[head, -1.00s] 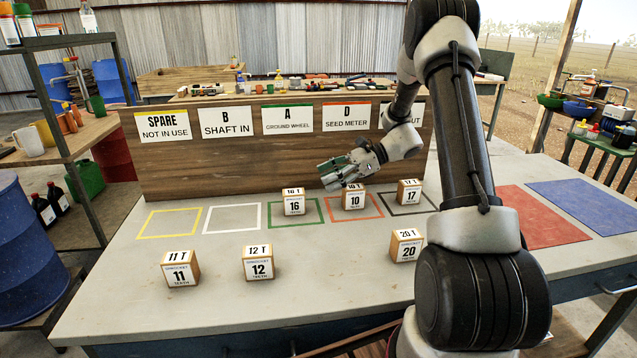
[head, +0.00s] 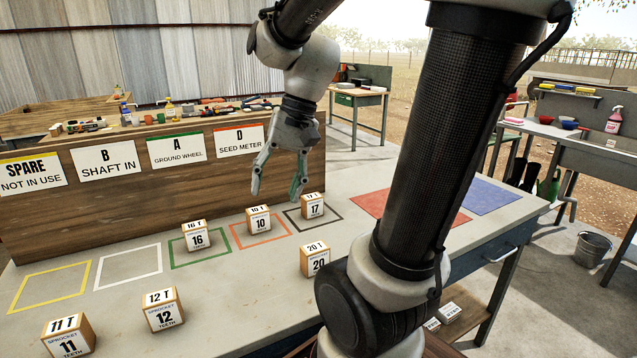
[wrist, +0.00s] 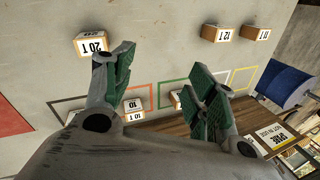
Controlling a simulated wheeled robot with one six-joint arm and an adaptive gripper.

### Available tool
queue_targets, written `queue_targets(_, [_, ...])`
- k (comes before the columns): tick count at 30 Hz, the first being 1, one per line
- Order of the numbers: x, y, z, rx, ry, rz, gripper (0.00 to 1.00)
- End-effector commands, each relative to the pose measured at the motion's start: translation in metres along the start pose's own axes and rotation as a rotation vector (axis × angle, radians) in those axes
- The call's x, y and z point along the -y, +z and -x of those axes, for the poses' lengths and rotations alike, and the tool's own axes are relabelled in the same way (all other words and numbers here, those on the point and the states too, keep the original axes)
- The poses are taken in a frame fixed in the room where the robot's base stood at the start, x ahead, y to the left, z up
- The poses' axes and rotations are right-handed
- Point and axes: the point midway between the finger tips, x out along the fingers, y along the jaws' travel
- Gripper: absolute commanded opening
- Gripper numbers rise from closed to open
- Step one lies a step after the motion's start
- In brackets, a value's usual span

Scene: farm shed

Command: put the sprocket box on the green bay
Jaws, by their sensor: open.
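Several wooden sprocket boxes with white number labels stand on the grey bench. The 16 box (head: 196,238) stands inside the green-outlined bay (head: 219,247). The 10 box (head: 258,219) is in the orange bay and the 17 box (head: 312,206) in the black bay. The 11 box (head: 68,337), 12 box (head: 163,310) and 20 box (head: 315,260) stand outside the bays, nearer the front. My gripper (head: 276,194) is open and empty, pointing down above the bench behind the 10 and 17 boxes. In the wrist view, the 20 box (wrist: 91,45) and 12 box (wrist: 216,34) show beyond its fingers.
The white bay (head: 128,266) and yellow bay (head: 50,286) are empty. A wooden board with signs (head: 107,161) stands behind the bays. Red (head: 382,203) and blue (head: 483,196) mats lie bare at the right. The bench between the front boxes and bays is clear.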

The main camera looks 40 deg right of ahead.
Motion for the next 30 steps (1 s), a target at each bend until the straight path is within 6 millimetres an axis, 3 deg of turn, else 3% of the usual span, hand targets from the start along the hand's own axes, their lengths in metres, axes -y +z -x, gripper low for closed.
queue_targets(4, [-0.029, 0.029, 0.019, -0.153, 0.095, 0.249, 0.57])
queue_targets(12, [-0.062, 0.048, 0.034, -0.311, 0.211, 0.513, 0.57])
queue_targets(30, [-0.065, 0.048, 0.035, -0.328, 0.225, 0.539, 0.57])
